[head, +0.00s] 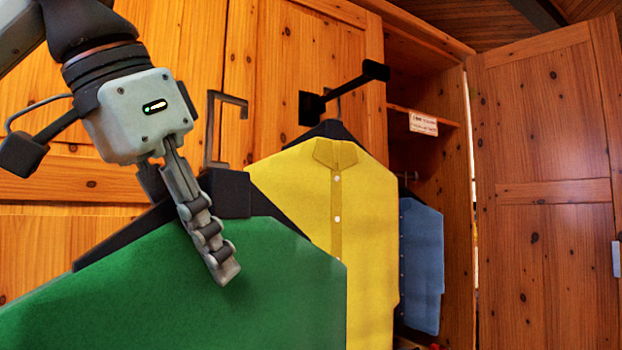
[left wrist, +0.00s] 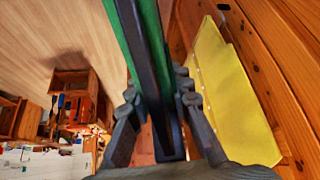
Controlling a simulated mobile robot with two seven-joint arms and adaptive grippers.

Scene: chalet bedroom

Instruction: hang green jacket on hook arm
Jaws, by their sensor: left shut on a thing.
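The green jacket (head: 190,290) hangs on a dark hanger (head: 225,190) at the lower left of the head view. The hanger's squared grey hook (head: 226,98) stands up free in the air, left of the hook arm. My left gripper (head: 205,215) is shut on the hanger near its middle. In the left wrist view the dark hanger bar (left wrist: 150,75) lies between the fingers, with the green jacket (left wrist: 114,28) along it. The black hook arm (head: 345,88) sticks out from the wooden front, its end knob up and right. My right gripper is out of view.
A yellow shirt (head: 365,215) hangs below the hook arm, just behind and right of the green jacket; it also shows in the left wrist view (left wrist: 222,90). A blue shirt (head: 421,265) hangs inside the open wardrobe. The wardrobe door (head: 545,180) stands open at right.

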